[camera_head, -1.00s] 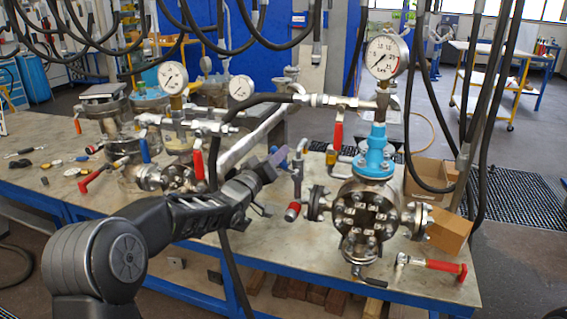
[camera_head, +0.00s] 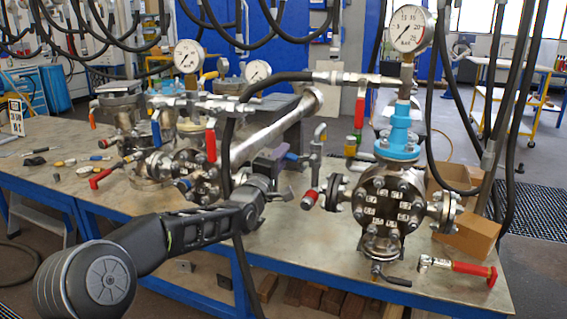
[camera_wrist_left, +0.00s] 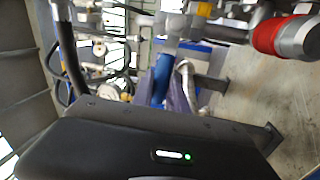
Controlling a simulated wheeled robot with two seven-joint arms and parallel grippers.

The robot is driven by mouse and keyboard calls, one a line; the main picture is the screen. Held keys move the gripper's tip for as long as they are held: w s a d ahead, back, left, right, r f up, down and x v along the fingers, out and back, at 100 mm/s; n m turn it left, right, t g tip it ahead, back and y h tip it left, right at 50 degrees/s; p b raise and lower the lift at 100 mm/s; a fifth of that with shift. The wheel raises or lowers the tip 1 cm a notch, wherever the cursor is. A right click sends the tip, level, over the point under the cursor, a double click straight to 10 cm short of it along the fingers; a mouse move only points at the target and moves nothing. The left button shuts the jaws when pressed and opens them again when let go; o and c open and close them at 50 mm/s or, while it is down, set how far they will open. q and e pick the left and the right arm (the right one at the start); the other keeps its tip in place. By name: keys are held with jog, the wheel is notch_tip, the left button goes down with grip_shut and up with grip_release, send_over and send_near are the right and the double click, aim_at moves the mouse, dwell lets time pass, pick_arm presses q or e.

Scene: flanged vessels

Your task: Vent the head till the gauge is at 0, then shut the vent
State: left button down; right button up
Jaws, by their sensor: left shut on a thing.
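The near flanged vessel (camera_head: 384,207) stands at the bench's right front, with a blue neck (camera_head: 398,143) and a round white gauge (camera_head: 409,28) on top. The gauge needle points to the lower left; its exact reading is too small to tell. A thin upright pipe (camera_head: 317,150) stands left of the vessel, with a small blue lever (camera_head: 292,156) reaching left from it. My left gripper (camera_head: 275,160) is shut on this blue lever, which also shows in the left wrist view (camera_wrist_left: 162,78). The fingertips are partly hidden. My right gripper is out of view.
A red-handled valve (camera_head: 470,268) lies at the bench's front right. A black hose (camera_head: 228,150) hangs just behind my arm. More vessels with gauges (camera_head: 187,56) stand to the left. Cardboard boxes (camera_head: 467,232) are at right.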

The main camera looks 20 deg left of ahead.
pick_arm(q)
jog(key=shift+f+n+b, duration=0.55)
jog(key=shift+n+b, duration=0.05)
jog(key=shift+n, duration=0.1)
jog(key=shift+y, duration=0.4)
jog(key=c, duration=1.3)
grip_release()
jog(key=shift+r, duration=0.1)
jog(key=shift+s, duration=0.15)
jog(key=shift+s+a+f+b, duration=0.1)
jog(key=shift+s+f+b, duration=0.15)
jog(key=shift+s, duration=1)
jog(key=shift+s+a+f+b, duration=0.1)
jog(key=shift+s+f, duration=0.2)
jog(key=shift+s, duration=0.9)
jog(key=shift+s+f+b, duration=0.2)
jog(key=shift+s+f, duration=0.05)
jog(key=shift+s, duration=1)
